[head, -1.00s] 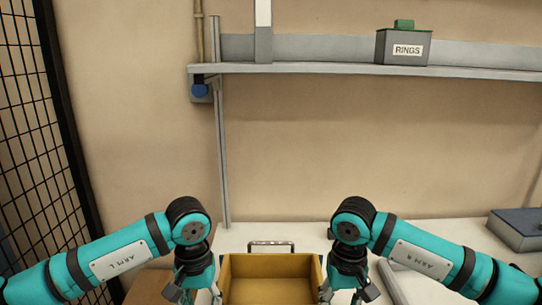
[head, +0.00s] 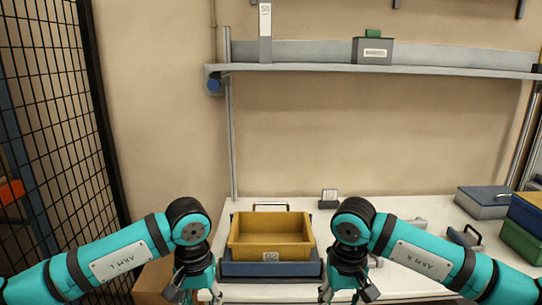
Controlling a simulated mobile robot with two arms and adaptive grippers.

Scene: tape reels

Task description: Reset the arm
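My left arm comes in from the left, and its gripper (head: 194,294) hangs low in the head view with its fingers spread and nothing visible between them. My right arm mirrors it, and its gripper (head: 348,293) also hangs with spread, empty fingers. Both grippers are at the table's front edge, one on each side of a yellow bin (head: 268,252) and apart from it. The yellow bin looks empty and sits on or in a blue bin (head: 240,270). The lower fingertips are partly cut by the picture's bottom edge.
A white table (head: 400,208) bears a grey case (head: 484,205), blue and green boxes (head: 520,240) and a small stand (head: 329,197). A shelf (head: 330,68) above holds a grey box (head: 372,51). A black mesh fence (head: 50,120) stands at left, near a brown box (head: 152,280).

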